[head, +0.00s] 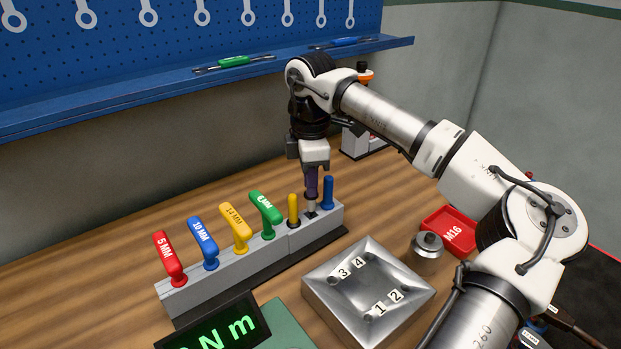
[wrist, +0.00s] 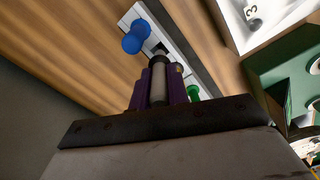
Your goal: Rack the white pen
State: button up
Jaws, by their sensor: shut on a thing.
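My gripper (head: 311,186) points straight down over the right end of the grey rack (head: 213,284), its purple fingers shut on the white pen (head: 311,207). In the wrist view the pen (wrist: 159,82) stands upright between the two fingers (wrist: 158,92), with a dark band near its lower end. That end is at the dark slot (wrist: 162,47) between the yellow pen (head: 293,208) and the blue pen (head: 328,192). I cannot tell how far the tip is inside. The fingers hide most of the pen.
Several coloured hex keys, such as the green one (head: 266,213), stand in the rack to the left. A metal block with numbered holes (head: 368,290), a round weight (head: 427,250) and a red M16 tray (head: 450,232) lie in front and right. A blue shelf (head: 150,92) hangs behind.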

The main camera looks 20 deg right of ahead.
aim_at(311, 209)
jog(key=shift+f+b, duration=2.3)
jog(key=shift+f, duration=0.4)
dwell(2.1)
jog(key=o, duration=0.9)
jog(key=shift+r, duration=0.1)
notch_tip(311, 209, up, 14)
jog(key=shift+f+b, duration=0.15)
jog(key=shift+b, duration=0.25)
